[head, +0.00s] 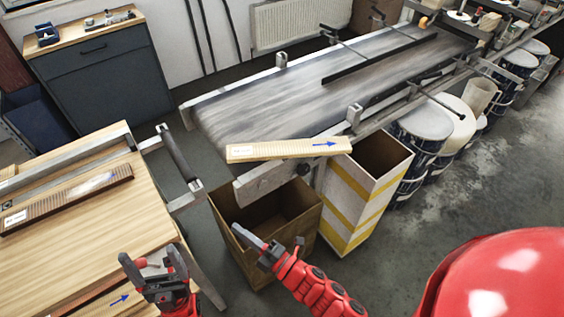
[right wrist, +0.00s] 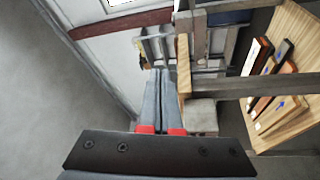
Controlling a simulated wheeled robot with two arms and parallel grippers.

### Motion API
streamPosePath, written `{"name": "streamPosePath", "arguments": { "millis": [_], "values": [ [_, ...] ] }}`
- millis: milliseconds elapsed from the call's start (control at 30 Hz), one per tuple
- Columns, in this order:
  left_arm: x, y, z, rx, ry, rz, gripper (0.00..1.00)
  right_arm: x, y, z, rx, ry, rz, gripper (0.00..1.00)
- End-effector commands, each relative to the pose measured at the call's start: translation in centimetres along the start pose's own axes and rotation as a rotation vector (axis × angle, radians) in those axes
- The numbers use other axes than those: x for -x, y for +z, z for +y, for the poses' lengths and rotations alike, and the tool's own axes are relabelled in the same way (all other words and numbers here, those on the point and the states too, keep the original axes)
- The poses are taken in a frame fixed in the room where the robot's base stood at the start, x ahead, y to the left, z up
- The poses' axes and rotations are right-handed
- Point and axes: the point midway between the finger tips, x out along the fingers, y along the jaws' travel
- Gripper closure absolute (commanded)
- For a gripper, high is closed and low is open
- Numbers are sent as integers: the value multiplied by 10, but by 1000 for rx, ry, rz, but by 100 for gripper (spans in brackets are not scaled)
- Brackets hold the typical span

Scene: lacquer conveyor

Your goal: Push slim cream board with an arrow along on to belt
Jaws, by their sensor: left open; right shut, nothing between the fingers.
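The slim cream board (head: 280,151) has a blue arrow pointing right and a white label at its left end. It lies at the near end of the grey belt (head: 260,105), over the end frame and near the side rail. How much of it rests on the belt I cannot tell. My right gripper (head: 238,231) is shut and empty, below and left of the board, over an open box. In the right wrist view its closed fingers (right wrist: 165,100) show beside a pale wooden strip. My left gripper (head: 150,260) is open and empty by the table's front right corner.
The wooden table (head: 130,225) at left bears a brown board (head: 65,198) and another arrowed board near my left gripper. A brown box (head: 235,245) and a yellow-striped white box (head: 342,200) stand below the belt end. Drums (head: 425,125) line the belt's right side.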

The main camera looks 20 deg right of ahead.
Motion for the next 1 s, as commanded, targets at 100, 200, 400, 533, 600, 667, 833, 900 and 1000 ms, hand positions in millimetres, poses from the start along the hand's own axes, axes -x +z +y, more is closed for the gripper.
{"name": "streamPosePath", "arguments": {
  "millis": [100, 200, 400, 533, 600, 667, 833, 900, 1000],
  "values": [
    [-1, 0, 0, 0, 0, 0, 16, 8, 19, -43, 261, -201, -76, 100],
    [-2, 0, 0, 0, 0, 0, 16, 22, 50, -67, 578, -383, -160, 100],
    [-3, 0, 0, 0, 0, 0, 16, 51, 118, -36, 1250, -633, -367, 100],
    [-4, -1, 0, 0, 0, 0, 16, 61, 138, 13, 1560, -699, -510, 100],
    [-4, -1, 0, 0, 0, 0, 16, 65, 142, 36, 1664, -715, -577, 100],
    [-4, -1, 0, 0, 0, 0, 16, 67, 142, 50, 1722, -723, -618, 100],
    [-7, -1, 0, 0, 0, 0, 16, 67, 147, 67, 1780, -733, -668, 100],
    [-11, -2, -1, 0, 0, 0, 16, 63, 154, 69, 1780, -737, -672, 100],
    [-18, -3, -1, 0, 0, 0, 16, 50, 165, 72, 1775, -734, -670, 100]
  ]
}}
